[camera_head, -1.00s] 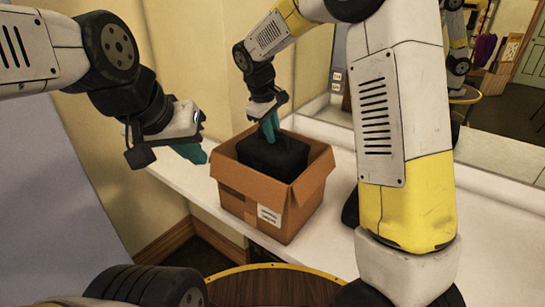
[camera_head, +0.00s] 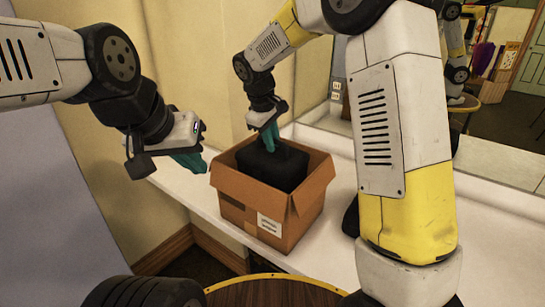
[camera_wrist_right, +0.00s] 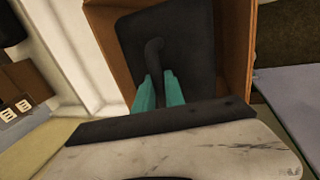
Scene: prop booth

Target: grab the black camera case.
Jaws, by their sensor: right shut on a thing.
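The black camera case (camera_head: 285,166) sits inside an open cardboard box (camera_head: 240,203), its top rising near the rim. My right gripper (camera_head: 270,138) reaches down from above with teal fingers at the top of the case. In the right wrist view the fingers (camera_wrist_right: 159,92) are shut on the dark handle (camera_wrist_right: 154,56) of the case (camera_wrist_right: 188,42). My left gripper (camera_head: 190,162) hangs to the left of the box, apart from it; its teal fingers show from the side, so their gap cannot be made out.
The box stands on a white counter (camera_head: 185,187) against a beige wall with a mirror (camera_head: 500,140) at right. A round wooden stool or table top (camera_head: 275,292) is below in front. A dark object (camera_head: 351,216) is partly hidden behind my right arm.

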